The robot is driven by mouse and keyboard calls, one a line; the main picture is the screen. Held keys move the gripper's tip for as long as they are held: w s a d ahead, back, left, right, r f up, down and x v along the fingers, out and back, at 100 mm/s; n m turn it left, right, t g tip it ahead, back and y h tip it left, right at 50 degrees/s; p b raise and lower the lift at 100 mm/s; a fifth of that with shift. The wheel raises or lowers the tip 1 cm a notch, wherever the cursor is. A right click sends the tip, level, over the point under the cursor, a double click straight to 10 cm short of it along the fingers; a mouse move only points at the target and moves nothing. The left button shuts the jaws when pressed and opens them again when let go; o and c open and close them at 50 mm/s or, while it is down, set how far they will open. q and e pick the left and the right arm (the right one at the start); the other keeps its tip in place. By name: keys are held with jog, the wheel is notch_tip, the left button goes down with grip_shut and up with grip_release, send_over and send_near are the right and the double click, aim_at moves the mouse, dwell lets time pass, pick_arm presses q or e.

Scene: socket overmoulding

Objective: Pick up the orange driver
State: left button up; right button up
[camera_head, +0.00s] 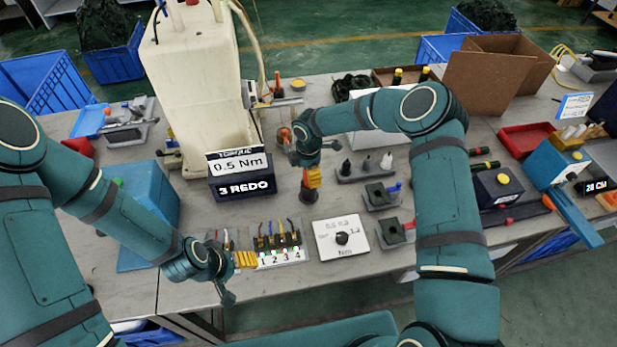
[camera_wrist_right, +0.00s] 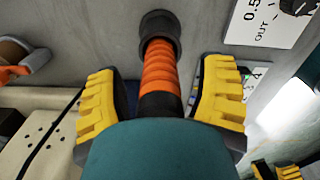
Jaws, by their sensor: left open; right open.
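The orange driver (camera_wrist_right: 160,68) stands with a ribbed orange handle and black collars in the right wrist view. Its lower part also shows in the head view (camera_head: 308,194), under my right gripper. My right gripper (camera_wrist_right: 160,92) is open, with one yellow finger on each side of the handle and a visible gap at both sides. In the head view the right gripper (camera_head: 310,165) points down over the driver and hides much of it. My left gripper (camera_head: 238,275) is open and empty near the front edge of the bench, left of the numbered terminal block (camera_head: 282,257).
A dial card (camera_head: 341,238) lies right of the terminal block. Signs reading 0.5 Nm (camera_head: 239,166) and 3 REDO (camera_head: 245,188) stand left of the driver, before a tall cream machine (camera_head: 200,90). Small dark fixtures (camera_head: 380,195) stand to the right.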

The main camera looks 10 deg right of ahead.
grip_shut()
jog(key=shift+r, duration=0.1)
jog(key=shift+r, duration=0.15)
jog(key=r, duration=0.9)
jog(key=shift+s+a, duration=0.15)
jog(key=shift+a, duration=0.1)
jog(key=s+a+n+b, duration=0.2)
jog(key=s+a+n, duration=0.4)
jog(key=s+a, duration=0.4)
jog(key=s, duration=0.4)
jog(key=shift+s+a+f, duration=0.2)
jog(key=shift+s+f, duration=0.05)
jog(key=shift+s, duration=0.1)
